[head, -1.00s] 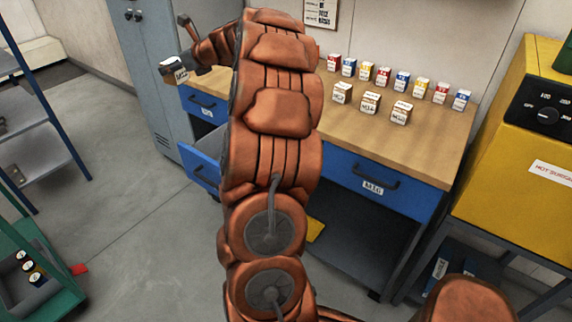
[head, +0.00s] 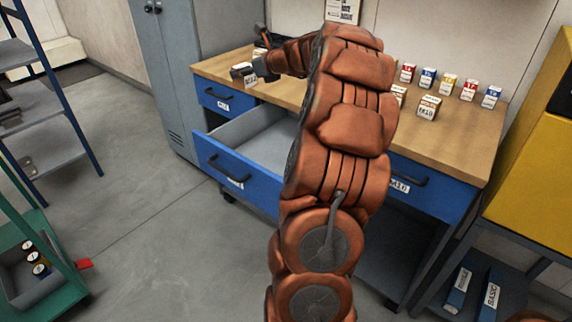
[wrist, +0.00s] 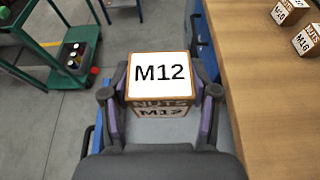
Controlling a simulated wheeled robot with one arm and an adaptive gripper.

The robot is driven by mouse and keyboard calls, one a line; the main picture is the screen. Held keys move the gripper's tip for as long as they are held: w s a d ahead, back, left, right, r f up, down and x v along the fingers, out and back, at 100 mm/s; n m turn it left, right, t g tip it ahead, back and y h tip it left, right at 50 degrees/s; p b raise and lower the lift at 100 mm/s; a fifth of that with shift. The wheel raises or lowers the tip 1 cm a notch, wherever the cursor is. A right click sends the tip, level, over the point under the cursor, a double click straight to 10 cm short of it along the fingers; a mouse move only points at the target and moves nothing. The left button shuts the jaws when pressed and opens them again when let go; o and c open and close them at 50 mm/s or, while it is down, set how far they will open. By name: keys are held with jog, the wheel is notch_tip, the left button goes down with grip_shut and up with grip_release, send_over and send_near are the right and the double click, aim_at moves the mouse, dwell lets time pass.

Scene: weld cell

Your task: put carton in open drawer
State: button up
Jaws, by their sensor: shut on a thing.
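The carton (wrist: 160,78) is a small box with a white top marked M12 and a brown side marked NUTS. My gripper (wrist: 160,96) is shut on it, one finger on each side. In the head view the carton (head: 243,73) and my gripper (head: 264,68) appear in front of the bench's left end, held up in the air. The open drawer (head: 236,172) has a blue front and a grey, empty-looking inside; my arm hides its right part. In the wrist view, grey drawer interior (wrist: 178,131) shows below the carton.
The wooden bench top (wrist: 245,70) lies right of the carton. Several cartons (head: 429,107) stand on its right part. Closed drawers flank the open one, left (head: 222,99) and right (head: 420,182). A green cart (head: 50,245) stands at left; the floor between is clear.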

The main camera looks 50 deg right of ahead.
jog(key=b, duration=1.2)
send_over(254, 158)
notch_tip(254, 158, down, 14)
notch_tip(254, 158, down, 10)
jog(key=b, duration=0.4)
jog(key=shift+w+d, duration=0.1)
jog(key=shift+d, duration=0.05)
jog(key=shift+f, duration=0.6)
